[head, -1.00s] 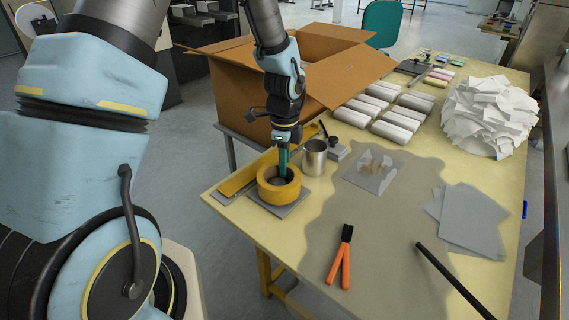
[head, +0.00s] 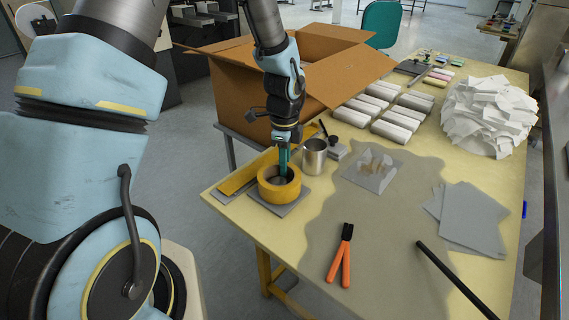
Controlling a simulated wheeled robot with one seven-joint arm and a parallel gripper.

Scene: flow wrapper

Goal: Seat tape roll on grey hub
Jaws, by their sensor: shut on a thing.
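The yellow tape roll (head: 279,195) is at the near left corner of the table, lying flat over a grey square base plate (head: 294,207). My gripper (head: 284,170) points straight down with teal fingers at the roll's far wall and is shut on it. Inside the roll's opening a dark grey round shape shows, which looks like the grey hub (head: 279,181). The roll appears to be around it. I cannot tell whether the roll's underside touches the base plate.
A metal cup (head: 314,158) stands close to the right of the roll. A yellow strip (head: 243,174) lies behind it at the left. An open cardboard box (head: 240,98) rises behind my gripper. Orange-handled pliers (head: 341,262) lie in front; table between is clear.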

